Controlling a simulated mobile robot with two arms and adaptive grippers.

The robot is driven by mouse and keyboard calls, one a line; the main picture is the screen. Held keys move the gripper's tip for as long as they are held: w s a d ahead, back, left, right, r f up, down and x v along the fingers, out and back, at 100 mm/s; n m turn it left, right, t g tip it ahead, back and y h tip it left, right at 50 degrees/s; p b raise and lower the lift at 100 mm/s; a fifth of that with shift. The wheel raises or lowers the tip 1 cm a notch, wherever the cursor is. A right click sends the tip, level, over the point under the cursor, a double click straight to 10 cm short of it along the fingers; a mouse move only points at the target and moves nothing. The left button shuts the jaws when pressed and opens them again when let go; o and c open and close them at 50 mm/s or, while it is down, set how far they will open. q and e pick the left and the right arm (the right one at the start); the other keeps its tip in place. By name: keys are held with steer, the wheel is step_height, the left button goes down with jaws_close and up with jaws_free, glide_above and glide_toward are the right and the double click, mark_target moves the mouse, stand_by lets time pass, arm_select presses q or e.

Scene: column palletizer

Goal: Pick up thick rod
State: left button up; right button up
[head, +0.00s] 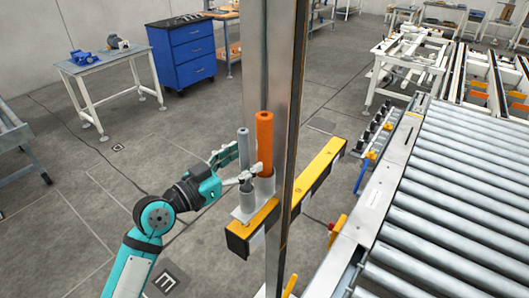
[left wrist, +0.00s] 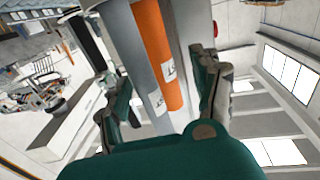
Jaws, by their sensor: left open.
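A thick orange rod (head: 264,140) stands upright in a grey holder cup on a bracket, close to the metal column. A thinner grey rod (head: 243,150) stands just left of it. My left gripper (head: 240,165) is open beside the rods, its fingers reaching in from the left. In the left wrist view the orange rod (left wrist: 160,55), with a white label, shows between the open fingers (left wrist: 163,92), with grey surfaces on both sides of it. I cannot tell whether a finger touches it. My right gripper is not in view.
The metal column (head: 287,120) rises right behind the rods. A roller conveyor (head: 450,200) fills the right side. A blue cabinet (head: 183,50) and a small table (head: 98,62) stand far left.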

mark_target(258, 151)
arm_select(q)
steer(key=shift+w+d+r, duration=0.1)
steer(key=shift+w+d, duration=0.1)
steer(key=shift+d, duration=0.05)
steer(key=p+x, duration=0.2)
steer(key=x, duration=0.1)
steer(key=shift+w+d, duration=0.25)
steer(key=shift+d, duration=0.1)
steer(key=shift+w+d+f+p, duration=0.2)
steer(key=shift+w+d+p, duration=0.1)
steer(key=shift+w+d, duration=0.05)
steer(key=shift+a, duration=0.1)
steer(key=shift+s, duration=0.1)
steer(key=c, duration=0.7)
jaws_close()
